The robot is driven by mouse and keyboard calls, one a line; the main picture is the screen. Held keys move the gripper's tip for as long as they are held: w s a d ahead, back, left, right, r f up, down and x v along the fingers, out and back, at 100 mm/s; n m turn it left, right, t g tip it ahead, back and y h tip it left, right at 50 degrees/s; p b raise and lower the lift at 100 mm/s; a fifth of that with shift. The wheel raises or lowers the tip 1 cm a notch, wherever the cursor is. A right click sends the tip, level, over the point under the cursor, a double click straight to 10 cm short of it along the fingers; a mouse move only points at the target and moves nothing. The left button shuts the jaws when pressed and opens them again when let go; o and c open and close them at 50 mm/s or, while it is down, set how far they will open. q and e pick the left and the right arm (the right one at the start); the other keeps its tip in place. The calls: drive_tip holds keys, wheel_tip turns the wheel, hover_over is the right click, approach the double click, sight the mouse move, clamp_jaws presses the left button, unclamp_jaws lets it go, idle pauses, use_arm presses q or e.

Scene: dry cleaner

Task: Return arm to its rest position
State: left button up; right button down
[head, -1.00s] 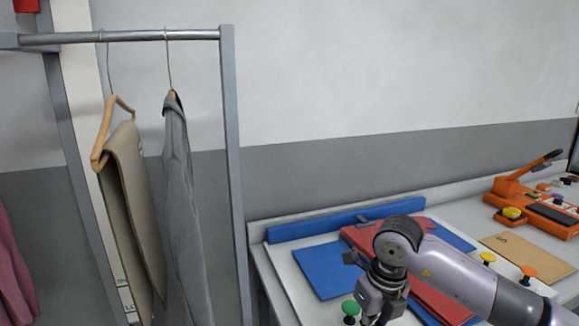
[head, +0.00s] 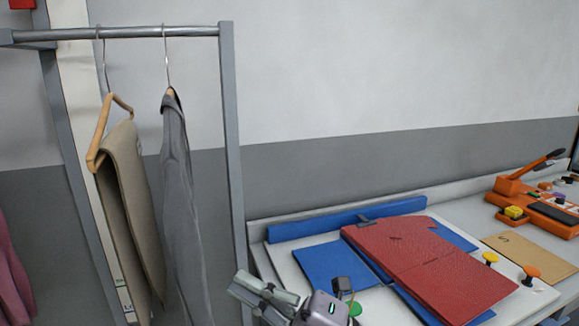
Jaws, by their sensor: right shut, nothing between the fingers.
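My right gripper (head: 262,292) is at the bottom edge of the head view, left of the folding board and in front of the foot of the rack post. It is shut and holds nothing. Part of it and most of my right arm are cut off below the frame. My left gripper is not in view.
A red folded garment (head: 435,265) lies on a blue folding board (head: 325,268) on the white counter. An orange press (head: 513,192) stands at the right. A clothes rack (head: 232,150) holds beige trousers (head: 137,195) and a grey garment (head: 180,190).

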drive_tip(key=w+d+f+m+t+h, duration=0.2)
drive_tip(key=w+d+m+t+h, duration=0.1)
drive_tip(key=d+m+t+h, duration=0.5)
drive_tip(key=w+d+f+m+t+h, duration=0.2)
drive_tip(key=w+d+m+t+h, duration=0.3)
drive_tip(key=m, duration=0.6)
drive_tip(key=s+d+f+m+g+h, duration=0.3)
drive_tip(key=d+f+m+h, duration=0.25)
drive_tip(key=f, duration=0.45)
drive_tip(key=s+d+f+m+g+h, duration=0.35)
drive_tip(key=d+f, duration=0.25)
drive_tip(key=f, duration=0.4)
drive_tip(key=s+d+f+m+g, duration=0.1)
drive_tip(key=s+f+g, duration=0.45)
drive_tip(key=s, duration=0.45)
drive_tip(key=s+d+f+m+g, duration=0.1)
drive_tip(key=s+f+g, duration=0.3)
drive_tip(key=s+f, duration=0.45)
drive_tip(key=s+f+g, duration=0.1)
drive_tip(key=s+f, duration=0.1)
drive_tip(key=f, duration=1.1)
drive_tip(key=s+f, duration=0.2)
drive_tip(key=f, duration=1.1)
drive_tip(key=s+d+f+g, duration=0.1)
drive_tip(key=s+d+f, duration=0.1)
drive_tip(key=s+f, duration=1.3)
drive_tip(key=shift+s+d+g, duration=0.3)
drive_tip(key=shift+s+d, duration=0.05)
drive_tip(key=shift+s, duration=0.2)
